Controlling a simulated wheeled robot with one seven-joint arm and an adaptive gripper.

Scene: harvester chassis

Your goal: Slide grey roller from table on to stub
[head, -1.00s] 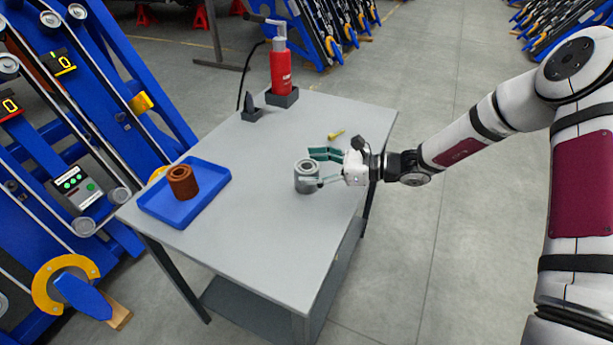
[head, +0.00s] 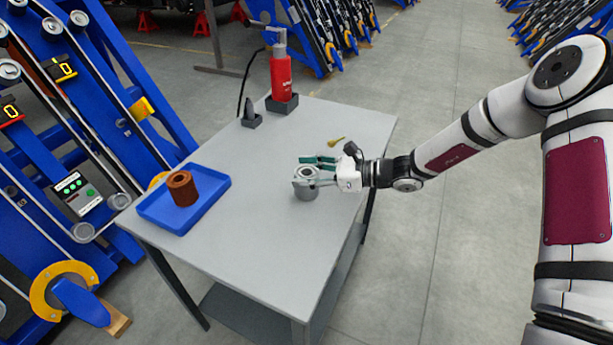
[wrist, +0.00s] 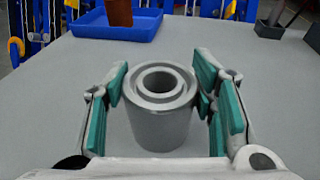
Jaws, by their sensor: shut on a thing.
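The grey roller (head: 306,192) is a short hollow cylinder standing upright on the grey table (head: 270,230), right of its middle. In the wrist view the roller (wrist: 160,125) shows its ring-shaped top and open bore. My gripper (head: 312,172) reaches in from the right, its teal-padded fingers on either side of the roller's upper part. It is shut on the roller. In the wrist view the right pad meets the roller's side, while the left pad's contact is hard to see. I cannot pick out the stub for certain on the blue chassis (head: 140,75) at the left.
A blue tray (head: 160,220) at the table's left holds a brown roller (head: 182,188). A small yellow item (head: 336,141) lies behind my gripper. The table's middle is clear.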

